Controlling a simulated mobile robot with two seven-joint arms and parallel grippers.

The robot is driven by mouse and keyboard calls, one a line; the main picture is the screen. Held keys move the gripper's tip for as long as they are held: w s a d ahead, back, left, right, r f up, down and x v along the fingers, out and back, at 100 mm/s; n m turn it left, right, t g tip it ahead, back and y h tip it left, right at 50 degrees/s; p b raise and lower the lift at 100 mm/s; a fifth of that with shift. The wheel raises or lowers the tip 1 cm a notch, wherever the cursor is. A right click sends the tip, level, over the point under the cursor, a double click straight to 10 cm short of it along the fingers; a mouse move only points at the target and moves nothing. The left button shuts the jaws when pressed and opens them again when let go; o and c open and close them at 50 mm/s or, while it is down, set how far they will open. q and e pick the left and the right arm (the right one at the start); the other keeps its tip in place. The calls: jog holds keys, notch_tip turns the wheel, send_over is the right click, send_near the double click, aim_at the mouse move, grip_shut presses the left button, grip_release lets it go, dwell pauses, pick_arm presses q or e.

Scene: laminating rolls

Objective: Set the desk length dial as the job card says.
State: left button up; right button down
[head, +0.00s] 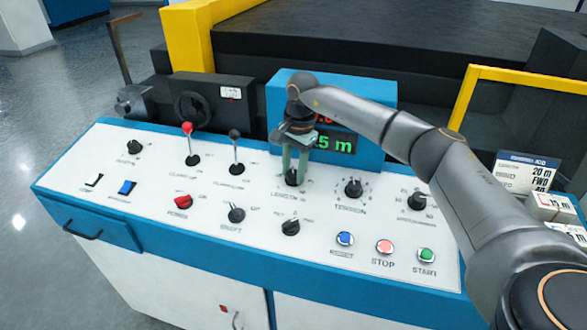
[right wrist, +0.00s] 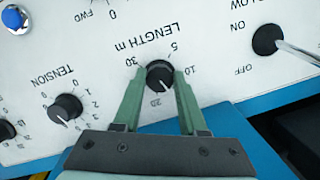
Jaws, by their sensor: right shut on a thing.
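The length dial (head: 291,178) is a black knob on the white desk panel. My right gripper (head: 293,170) reaches down to it with green fingers. In the right wrist view the length dial (right wrist: 160,77) sits between the fingertips of my right gripper (right wrist: 159,80), which is shut on it. The labels 5, 10, 20 and 30 ring the dial; its exact pointer direction is hard to tell. My left gripper is out of view.
The tension dial (head: 353,188) stands to the right of the length dial. Two levers, one with a red knob (head: 187,128), stand to the left. Reset, stop (head: 385,246) and start (head: 427,255) buttons are at the front right. Boxes (head: 550,204) lie near the card.

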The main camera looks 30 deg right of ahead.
jog(key=shift+n, duration=0.6)
jog(key=shift+c, duration=2.2)
grip_release()
jog(key=shift+r, duration=0.1)
notch_tip(320, 180, up, 12)
jog(key=shift+s+d+r+b, duration=0.15)
jog(key=shift+s+d+b, duration=0.05)
jog(key=shift+d+b, duration=0.25)
